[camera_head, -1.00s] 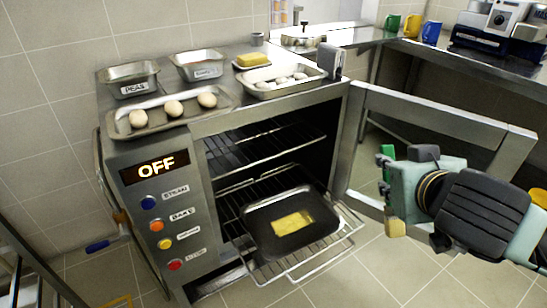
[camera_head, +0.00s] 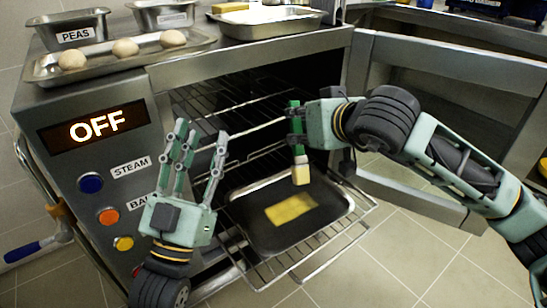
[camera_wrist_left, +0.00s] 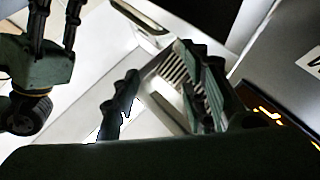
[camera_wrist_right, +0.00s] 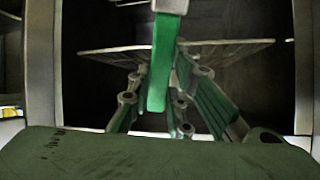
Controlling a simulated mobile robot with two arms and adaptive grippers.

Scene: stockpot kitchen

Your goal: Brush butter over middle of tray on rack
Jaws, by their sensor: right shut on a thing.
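The dark tray (camera_head: 328,222) sits on the pulled-out wire rack (camera_head: 262,268) in the open oven, with a yellow rectangular patch (camera_head: 290,207) in its middle. My right gripper (camera_head: 296,122) is shut on a brush with a green handle. The brush's pale bristles (camera_head: 301,173) point down over the back of the tray; contact cannot be told. The green handle (camera_wrist_right: 163,60) also shows in the right wrist view. My left gripper (camera_head: 202,150) is open and empty, fingers up, in front of the oven panel left of the tray. Its spread fingers also show in the left wrist view (camera_wrist_left: 165,95).
The open oven door (camera_head: 440,85) stands to the right, close behind my right arm. The control panel reading OFF (camera_head: 97,125) is at left.

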